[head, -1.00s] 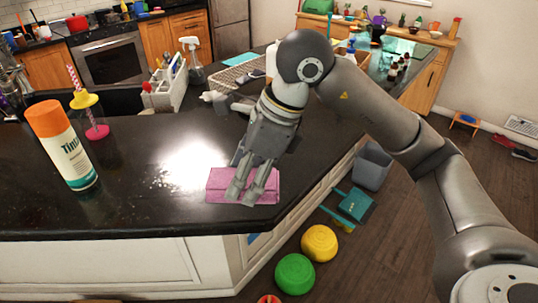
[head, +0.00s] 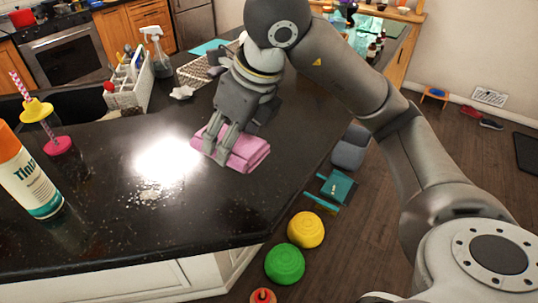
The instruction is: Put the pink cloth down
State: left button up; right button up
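The pink cloth (head: 251,154) is a folded, thick pad over the black countertop (head: 110,235), right of a bright glare patch. My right gripper (head: 218,147) comes down on the cloth from above, its fingers closed around the cloth's near left part. The fingers cover some of the cloth. I cannot tell whether its underside touches the counter or hangs slightly above it. My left gripper is not in view.
White crumbs (head: 148,195) lie left of the cloth. A spray can (head: 28,180) and a yellow-topped tumbler (head: 45,125) stand at the left. A white caddy (head: 130,85) and a spray bottle (head: 158,55) stand behind.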

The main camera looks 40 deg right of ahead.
jog(key=p, duration=0.1)
send_over(264, 166)
jog(key=s, duration=0.2)
jog(key=f, duration=0.6)
jog(key=shift+w+a+f, duration=0.2)
jog(key=shift+w+f, duration=0.05)
jog(key=shift+w+d+f, duration=0.1)
jog(key=shift+d+f, duration=0.3)
jog(key=shift+f, duration=0.15)
jog(key=shift+d+f+p, duration=0.1)
jog(key=shift+f+p, duration=0.65)
jog(key=shift+f, duration=0.7)
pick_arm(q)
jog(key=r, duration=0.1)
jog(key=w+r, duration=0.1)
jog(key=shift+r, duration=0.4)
pick_arm(e)
jog(key=shift+f, duration=0.15)
jog(key=shift+f, duration=0.2)
jog(key=o, duration=0.9)
jog(key=shift+r, duration=0.1)
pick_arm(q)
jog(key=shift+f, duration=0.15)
